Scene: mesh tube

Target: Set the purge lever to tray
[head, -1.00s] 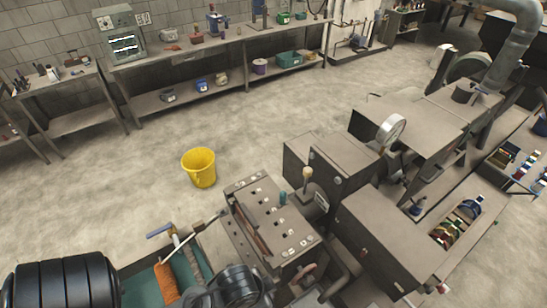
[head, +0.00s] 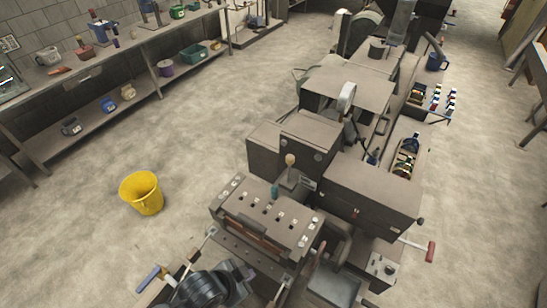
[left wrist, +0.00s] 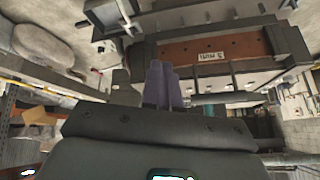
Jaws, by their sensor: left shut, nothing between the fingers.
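No lever carries a readable purge label, so I cannot tell which is the purge lever. In the head view, a lever with a tan knob (head: 290,160) stands upright behind the sloping control panel (head: 268,212), beside a teal knob (head: 275,191). A red-handled lever (head: 430,251) sticks out from the machine's right side. My left gripper (head: 212,287) is in front of the panel at the bottom, apart from the knobs. Its purple-grey fingers (left wrist: 162,85) are together and empty in the left wrist view. My right gripper is out of view.
A yellow bucket (head: 142,194) stands on the floor left of the machine. A workbench (head: 150,65) runs along the wall. A grey tray-like box (head: 335,288) is at the machine's lower front.

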